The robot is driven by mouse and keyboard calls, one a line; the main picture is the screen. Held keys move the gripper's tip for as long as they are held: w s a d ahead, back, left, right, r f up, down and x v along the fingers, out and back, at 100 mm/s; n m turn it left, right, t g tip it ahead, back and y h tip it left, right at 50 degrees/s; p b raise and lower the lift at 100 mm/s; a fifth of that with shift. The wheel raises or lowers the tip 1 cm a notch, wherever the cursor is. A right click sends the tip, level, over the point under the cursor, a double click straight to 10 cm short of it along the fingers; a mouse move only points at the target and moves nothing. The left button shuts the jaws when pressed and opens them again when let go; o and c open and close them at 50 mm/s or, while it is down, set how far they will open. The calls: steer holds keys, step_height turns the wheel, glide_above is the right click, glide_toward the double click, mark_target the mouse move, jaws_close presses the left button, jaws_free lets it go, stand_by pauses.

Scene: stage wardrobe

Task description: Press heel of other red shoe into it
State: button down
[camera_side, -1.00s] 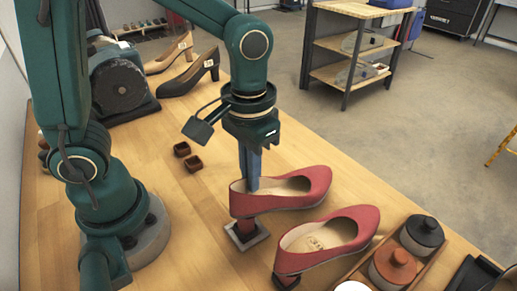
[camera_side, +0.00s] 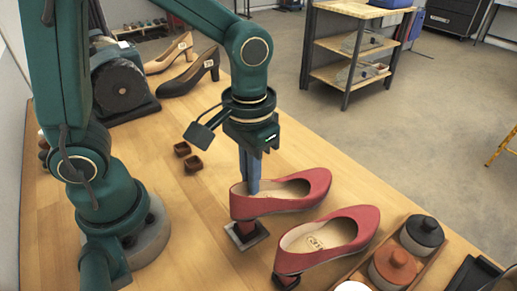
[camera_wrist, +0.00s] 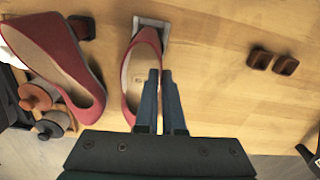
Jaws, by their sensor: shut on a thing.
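A red shoe (camera_side: 285,197) is held by my gripper (camera_side: 252,188) at its back part, toe pointing right. The fingers are shut on the side wall of its opening, as the wrist view of the gripper (camera_wrist: 161,76) also shows. The wrist view shows that second shoe (camera_wrist: 75,65) at left.
Two small brown pieces (camera_side: 187,157) lie on the bench left of the gripper. A wooden tray (camera_side: 427,262) with lidded jars (camera_side: 393,266) is at right. Black and tan heeled shoes (camera_side: 190,75) and a dark machine (camera_side: 120,85) stand behind. Bare bench lies behind the held shoe.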

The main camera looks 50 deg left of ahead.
steer(key=shift+r, duration=0.1)
steer(key=shift+r, duration=1.65)
steer(key=shift+a, duration=0.15)
steer(key=a, duration=1.1)
stand_by(0.5)
steer(key=shift+w+d+f, duration=0.1)
steer(key=shift+f, duration=1.6)
stand_by(0.5)
steer(key=c, duration=1)
jaws_free()
steer(key=shift+o, duration=0.2)
